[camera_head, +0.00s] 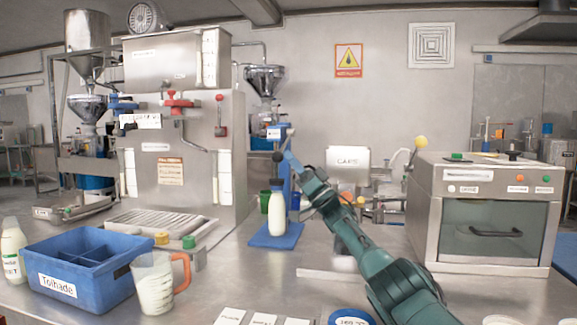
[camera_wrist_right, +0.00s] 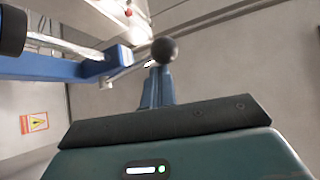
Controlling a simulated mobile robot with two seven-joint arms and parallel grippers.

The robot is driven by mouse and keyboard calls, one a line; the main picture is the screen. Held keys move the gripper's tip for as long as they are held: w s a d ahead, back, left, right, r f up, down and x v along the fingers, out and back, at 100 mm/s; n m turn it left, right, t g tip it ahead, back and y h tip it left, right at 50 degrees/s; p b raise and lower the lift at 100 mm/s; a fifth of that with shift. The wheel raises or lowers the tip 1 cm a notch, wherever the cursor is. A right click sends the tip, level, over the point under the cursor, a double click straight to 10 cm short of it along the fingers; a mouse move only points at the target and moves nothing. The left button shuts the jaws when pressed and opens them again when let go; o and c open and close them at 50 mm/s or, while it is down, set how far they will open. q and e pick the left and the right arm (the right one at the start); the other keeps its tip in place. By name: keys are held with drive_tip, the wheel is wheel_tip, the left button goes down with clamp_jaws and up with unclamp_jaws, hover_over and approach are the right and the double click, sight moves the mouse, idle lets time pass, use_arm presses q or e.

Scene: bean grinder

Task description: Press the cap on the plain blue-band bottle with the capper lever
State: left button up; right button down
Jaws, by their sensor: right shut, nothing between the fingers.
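The capper (camera_head: 262,240) is a blue stand with a flat base plate on the steel table. A white bottle (camera_head: 278,218) with a dark blue top stands upright on the base, under the capper head. The capper lever's black ball knob (camera_head: 278,157) shows beside my right fingertips, and large in the right wrist view (camera_wrist_right: 164,50). My right gripper (camera_head: 287,148) is shut and empty, reaching in from the right at knob height. In the wrist view its fingertips (camera_wrist_right: 156,85) lie close to the knob; I cannot tell whether they touch. My left gripper is out of view.
A blue crate (camera_head: 112,292) labelled Tolhade and a measuring jug (camera_head: 155,285) stand at the front left. A steel oven-like box (camera_head: 488,212) stands at right, and a CAPS bin (camera_head: 348,160) behind my right arm. Table between jug and capper is mostly clear.

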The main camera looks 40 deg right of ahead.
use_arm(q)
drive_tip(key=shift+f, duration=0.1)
use_arm(e)
drive_tip(key=shift+w+a+f, duration=0.15)
drive_tip(key=shift+f, duration=0.3)
drive_tip(key=shift+w+a+f, duration=0.15)
drive_tip(key=shift+f, duration=0.25)
use_arm(q)
drive_tip(key=p, duration=0.1)
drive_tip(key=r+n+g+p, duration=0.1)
drive_tip(key=p, duration=0.1)
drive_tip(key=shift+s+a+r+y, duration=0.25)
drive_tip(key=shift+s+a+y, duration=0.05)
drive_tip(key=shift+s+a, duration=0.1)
use_arm(e)
wheel_tip(320, 180, up, 12)
drive_tip(key=shift+s+d, duration=0.25)
drive_tip(key=shift+s, duration=0.05)
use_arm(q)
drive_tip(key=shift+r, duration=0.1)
